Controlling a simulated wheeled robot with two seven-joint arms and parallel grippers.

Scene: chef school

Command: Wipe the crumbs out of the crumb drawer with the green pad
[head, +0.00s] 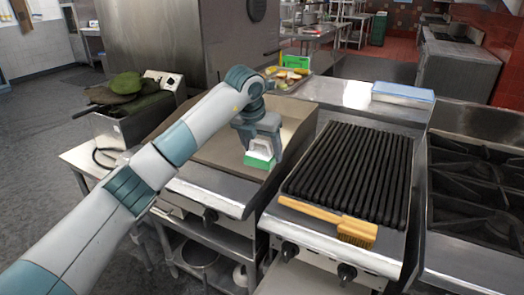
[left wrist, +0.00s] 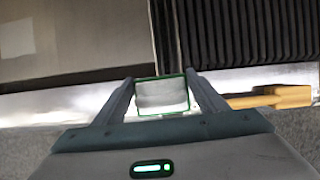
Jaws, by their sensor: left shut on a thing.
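My left gripper (head: 262,148) points down over the front right part of the flat griddle (head: 212,133). It is shut on the green pad (head: 259,161), which has a white upper part. In the left wrist view the pad (left wrist: 162,96) sits between the two fingers, showing a pale top with a green rim. I cannot tell whether the pad touches the griddle. I cannot make out the crumb drawer or any crumbs in either view. My right gripper is not in view.
A ribbed grill (head: 350,170) stands right of the griddle, with a wooden-handled brush (head: 325,220) along its front edge. A blue-lidded container (head: 403,92) is behind it. A fryer with dark green items (head: 130,95) is at the left. A tray of food (head: 287,75) lies behind.

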